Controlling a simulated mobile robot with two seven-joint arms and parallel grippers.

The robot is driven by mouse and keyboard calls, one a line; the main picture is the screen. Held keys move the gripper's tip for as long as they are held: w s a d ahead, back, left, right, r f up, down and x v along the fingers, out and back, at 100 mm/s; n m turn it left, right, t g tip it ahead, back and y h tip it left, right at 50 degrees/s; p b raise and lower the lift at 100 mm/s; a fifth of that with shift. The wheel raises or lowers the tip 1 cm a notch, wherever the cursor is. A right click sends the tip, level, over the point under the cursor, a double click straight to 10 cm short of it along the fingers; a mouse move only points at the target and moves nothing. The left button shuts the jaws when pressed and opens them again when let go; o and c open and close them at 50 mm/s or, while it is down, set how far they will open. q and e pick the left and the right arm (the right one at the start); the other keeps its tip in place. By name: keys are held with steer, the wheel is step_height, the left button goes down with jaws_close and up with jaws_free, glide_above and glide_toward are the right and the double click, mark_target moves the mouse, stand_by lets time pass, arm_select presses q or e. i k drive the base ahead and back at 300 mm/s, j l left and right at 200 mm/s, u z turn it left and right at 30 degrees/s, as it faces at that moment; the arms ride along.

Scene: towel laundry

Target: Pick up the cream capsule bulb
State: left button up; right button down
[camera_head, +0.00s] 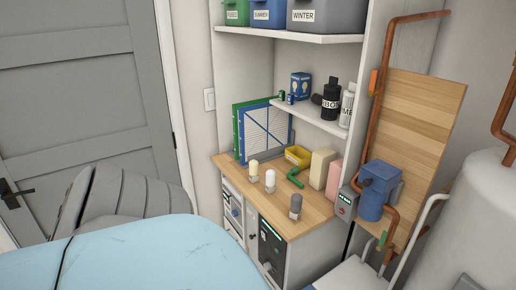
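A small upright bulb with a cream, rounded top (254,168) stands on the wooden counter (285,222), towards its left side. It looks like the cream capsule bulb, but it is small in the picture. A whiter bulb (270,181) stands just to its right and nearer. A grey bulb-like piece (296,205) stands further right, near the front edge. Neither of my grippers is in view.
A green bent piece (295,178), a yellow bin (298,156), a cream block (321,169) and a pink block (334,178) are behind and right. Framed panels (265,135) lean at the back. A shelf (320,118) overhangs the right side. Large light blue and grey ribbed shapes fill the lower left, unidentified.

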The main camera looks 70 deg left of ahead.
mark_target(254, 163)
steer(key=u, duration=2.15)
